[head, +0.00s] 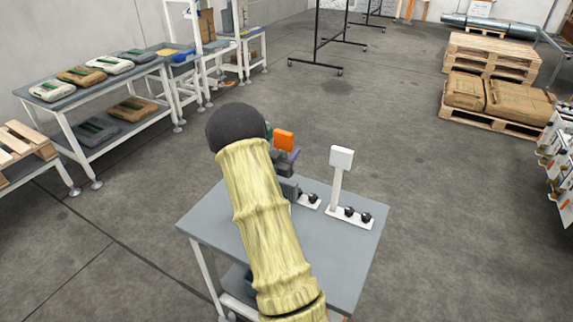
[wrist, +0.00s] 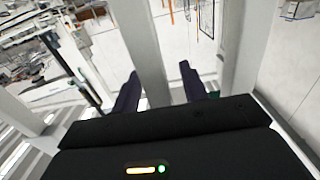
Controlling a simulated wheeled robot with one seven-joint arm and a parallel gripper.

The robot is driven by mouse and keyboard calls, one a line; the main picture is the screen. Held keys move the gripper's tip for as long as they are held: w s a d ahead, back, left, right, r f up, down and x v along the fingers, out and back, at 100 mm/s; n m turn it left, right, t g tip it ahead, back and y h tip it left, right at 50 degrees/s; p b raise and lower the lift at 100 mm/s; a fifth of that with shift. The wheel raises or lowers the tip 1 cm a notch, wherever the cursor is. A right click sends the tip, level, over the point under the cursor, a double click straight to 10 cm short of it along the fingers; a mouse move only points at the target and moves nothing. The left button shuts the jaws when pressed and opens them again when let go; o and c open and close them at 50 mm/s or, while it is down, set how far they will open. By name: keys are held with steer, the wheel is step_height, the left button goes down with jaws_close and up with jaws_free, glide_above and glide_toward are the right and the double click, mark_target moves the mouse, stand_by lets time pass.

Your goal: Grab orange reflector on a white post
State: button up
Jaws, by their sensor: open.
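The orange reflector (head: 284,140) shows in the head view just beyond the end of my arm, above the grey table. Its post is hidden there behind my gripper and arm. My gripper (head: 281,153) is open, with its dark fingers near the reflector, one on each side of it in the picture. In the wrist view my gripper (wrist: 159,72) has its two fingers apart. A pale upright bar (wrist: 145,45) shows between them; I cannot tell whether it is the reflector's post. The reflector's orange face cannot be made out in the wrist view.
A second post with a white head (head: 341,158) stands on the grey table (head: 345,252), right of my gripper, with black knobs (head: 357,214) at its base. A bench with bags (head: 110,85) is at the left. Pallets with brown sacks (head: 497,100) stand at the right back.

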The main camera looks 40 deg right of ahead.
stand_by(0.5)
jaws_close()
steer(key=shift+r, duration=0.1)
step_height(320, 180, up, 18)
steer(key=shift+p, duration=0.45)
stand_by(0.4)
